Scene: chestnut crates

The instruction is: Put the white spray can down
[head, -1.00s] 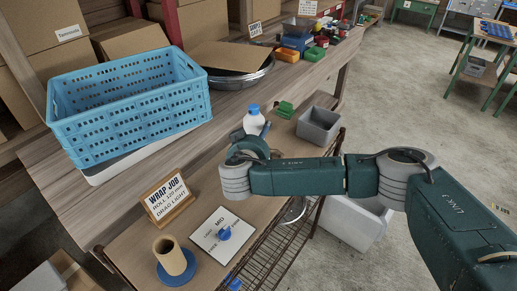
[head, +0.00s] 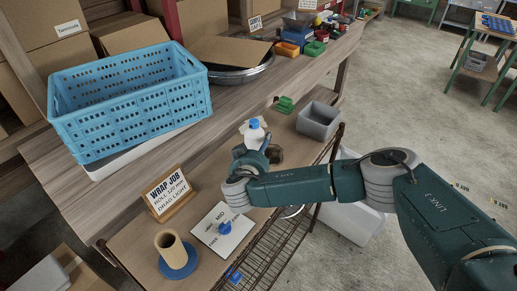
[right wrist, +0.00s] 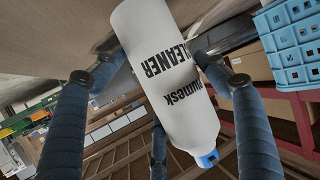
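The white spray can (head: 255,136) has a blue cap and shows upright in the head view, its lower part hidden by my right gripper (head: 262,152). The right wrist view shows the white can (right wrist: 168,85) large and upside down in the picture, with dark print reading CLEANER. The dark blue fingers of my right gripper (right wrist: 158,66) close around it from both sides, with another finger behind. The can is above the lower wooden shelf (head: 205,188); whether its base touches the shelf is hidden. My left gripper is not in view.
A grey bin (head: 318,122) and green blocks (head: 285,105) stand behind the can. A white card (head: 215,238) with a blue piece, a wrap job sign (head: 168,192) and a cardboard tube on a blue base (head: 171,250) are in front. A blue crate (head: 130,110) stands above left.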

